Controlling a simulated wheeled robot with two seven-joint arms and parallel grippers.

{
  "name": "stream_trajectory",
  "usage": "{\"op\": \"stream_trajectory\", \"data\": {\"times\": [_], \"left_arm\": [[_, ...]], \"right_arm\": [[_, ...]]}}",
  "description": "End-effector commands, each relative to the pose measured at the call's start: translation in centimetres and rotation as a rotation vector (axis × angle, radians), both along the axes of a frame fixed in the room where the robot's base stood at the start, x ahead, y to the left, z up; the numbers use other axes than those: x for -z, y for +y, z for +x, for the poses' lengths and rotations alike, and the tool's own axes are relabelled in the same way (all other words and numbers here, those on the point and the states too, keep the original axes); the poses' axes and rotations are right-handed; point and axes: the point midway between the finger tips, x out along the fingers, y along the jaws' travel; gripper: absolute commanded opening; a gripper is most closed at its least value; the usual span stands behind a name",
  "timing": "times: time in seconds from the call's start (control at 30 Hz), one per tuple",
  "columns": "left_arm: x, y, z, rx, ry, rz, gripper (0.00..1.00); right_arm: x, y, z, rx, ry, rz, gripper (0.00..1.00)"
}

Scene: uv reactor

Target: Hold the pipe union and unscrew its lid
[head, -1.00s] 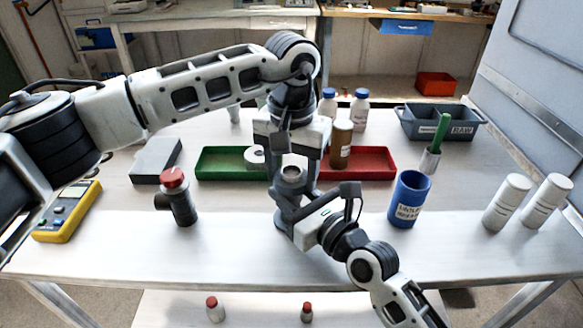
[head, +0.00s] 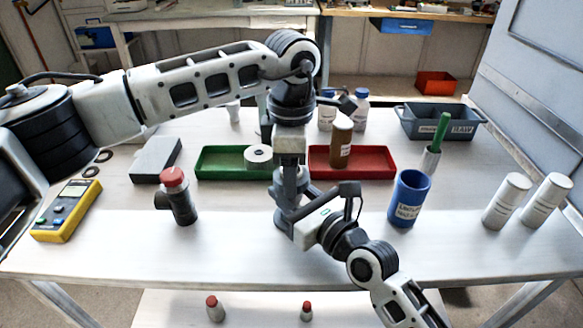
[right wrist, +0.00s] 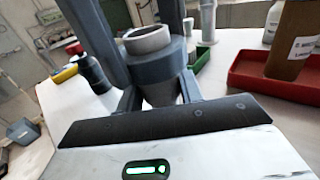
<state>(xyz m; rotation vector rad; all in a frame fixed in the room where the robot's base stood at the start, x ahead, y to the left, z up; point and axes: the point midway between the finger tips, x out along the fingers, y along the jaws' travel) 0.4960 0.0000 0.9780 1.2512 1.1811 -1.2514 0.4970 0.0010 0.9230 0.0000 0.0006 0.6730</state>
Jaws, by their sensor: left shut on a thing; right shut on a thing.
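The pipe union (head: 286,186) is grey and stands upright near the middle of the table, mostly hidden by my grippers in the head view. In the right wrist view its lid (right wrist: 152,58) is a wide grey collar with a pale open ring on top. My right gripper (head: 287,212) is shut on the union's lower body from the front right. My left gripper (head: 290,172) points straight down from above and is shut on the lid. Its fingers stand on either side of the lid in the right wrist view.
Behind the union are a green tray (head: 222,163) holding a white ring and a red tray (head: 378,162) with a brown bottle (head: 342,143). A red-capped dark fitting (head: 180,197) stands left. A blue cup (head: 408,198) stands right. The front table strip is clear.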

Motion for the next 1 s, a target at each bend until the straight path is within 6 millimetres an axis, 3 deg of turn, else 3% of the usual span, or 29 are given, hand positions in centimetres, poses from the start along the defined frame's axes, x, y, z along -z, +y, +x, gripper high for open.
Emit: {"op": "stream_trajectory", "data": {"times": [1.0], "left_arm": [[-0.2,-0.02,0.05,-2.698,0.001,0.001,0.28]], "right_arm": [[0.03,-0.09,0.06,0.002,0.0,-0.001,0.0]]}}
